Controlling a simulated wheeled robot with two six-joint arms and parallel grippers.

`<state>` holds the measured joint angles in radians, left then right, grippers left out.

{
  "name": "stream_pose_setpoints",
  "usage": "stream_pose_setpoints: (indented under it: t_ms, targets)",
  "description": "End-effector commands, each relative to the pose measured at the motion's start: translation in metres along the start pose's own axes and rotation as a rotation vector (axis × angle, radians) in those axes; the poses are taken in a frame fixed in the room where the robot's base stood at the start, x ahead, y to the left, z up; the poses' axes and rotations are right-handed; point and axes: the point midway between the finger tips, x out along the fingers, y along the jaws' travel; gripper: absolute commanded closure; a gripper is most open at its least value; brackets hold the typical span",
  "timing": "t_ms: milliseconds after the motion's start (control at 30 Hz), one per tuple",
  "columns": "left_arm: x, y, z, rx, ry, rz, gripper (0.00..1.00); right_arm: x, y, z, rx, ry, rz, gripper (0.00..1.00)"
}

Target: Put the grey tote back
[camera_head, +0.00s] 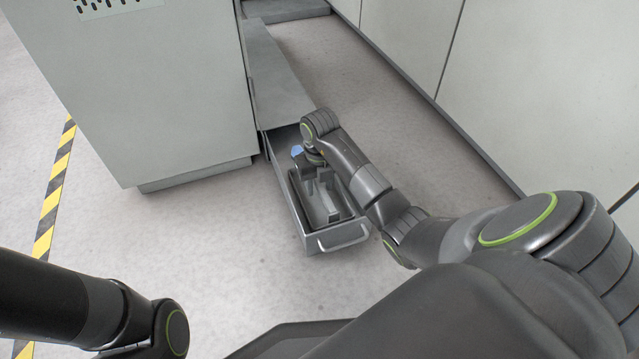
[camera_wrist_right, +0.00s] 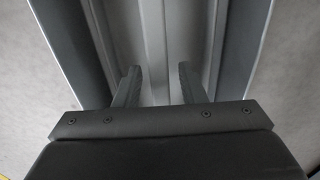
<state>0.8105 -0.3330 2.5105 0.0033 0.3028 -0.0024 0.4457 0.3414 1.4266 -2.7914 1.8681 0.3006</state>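A grey drawer (camera_head: 309,242) with a bar handle stands pulled out low at the front of the grey cabinet. Inside it lies a grey, dark-edged, bin-like piece (camera_head: 297,205), which looks like the grey tote; my right arm partly covers it. My right gripper reaches down over the drawer. In the right wrist view its two fingers (camera_wrist_right: 158,68) are apart, with bare grey ridged surface between them and nothing clasped. I cannot tell whether that surface is the tote or the drawer. My left gripper is out of view; only its arm shows at bottom left.
A large grey cabinet (camera_head: 150,95) stands left of the drawer. Pale wall panels (camera_head: 545,90) run along the right. A yellow-black floor stripe (camera_head: 53,190) lies at left. A small blue part (camera_head: 297,150) shows beside my right wrist. The floor in front is clear.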

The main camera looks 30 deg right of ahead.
Motion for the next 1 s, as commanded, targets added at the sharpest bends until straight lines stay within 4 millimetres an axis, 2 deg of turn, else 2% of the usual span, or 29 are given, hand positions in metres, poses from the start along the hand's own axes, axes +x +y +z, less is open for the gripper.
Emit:
stream_pose_setpoints:
  t_ms: [267,433,1000]
  targets:
    - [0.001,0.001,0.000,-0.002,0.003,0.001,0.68,-0.001,0.000,0.000,0.000,-0.001,0.000,0.62]
    - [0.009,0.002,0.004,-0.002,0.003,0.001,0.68,-0.013,0.000,0.000,-0.001,-0.002,0.000,0.62]
    - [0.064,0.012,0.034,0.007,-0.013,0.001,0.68,-0.105,0.000,0.000,-0.001,-0.002,0.000,0.62]
